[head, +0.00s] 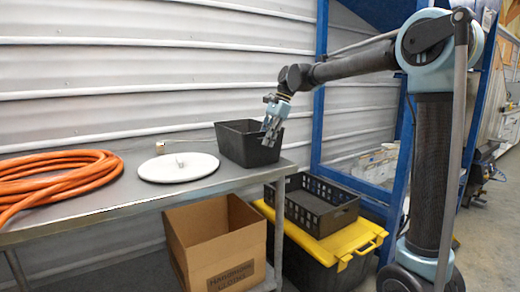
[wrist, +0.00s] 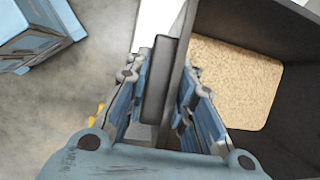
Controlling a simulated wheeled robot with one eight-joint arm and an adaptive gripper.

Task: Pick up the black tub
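The black tub (head: 237,143) stands upright on the right end of the metal table. It is open at the top with sloping walls. In the wrist view the tub (wrist: 296,122) fills the right side, with tan grainy material on its floor. My gripper (head: 268,138) points down at the tub's right side, at rim height. In the wrist view the two fingers of my gripper (wrist: 162,100) lie on either side of the tub's rim and wall, one outside, one inside. They stand apart, but whether they press on the wall I cannot tell.
On the table (head: 130,208) lie a white round lid (head: 178,168) and an orange hose coil (head: 55,178). Below are a cardboard box (head: 215,240), a black crate (head: 312,205) and a yellow-lidded bin (head: 335,240). A blue rack post (head: 319,90) stands behind; a corrugated wall backs the table.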

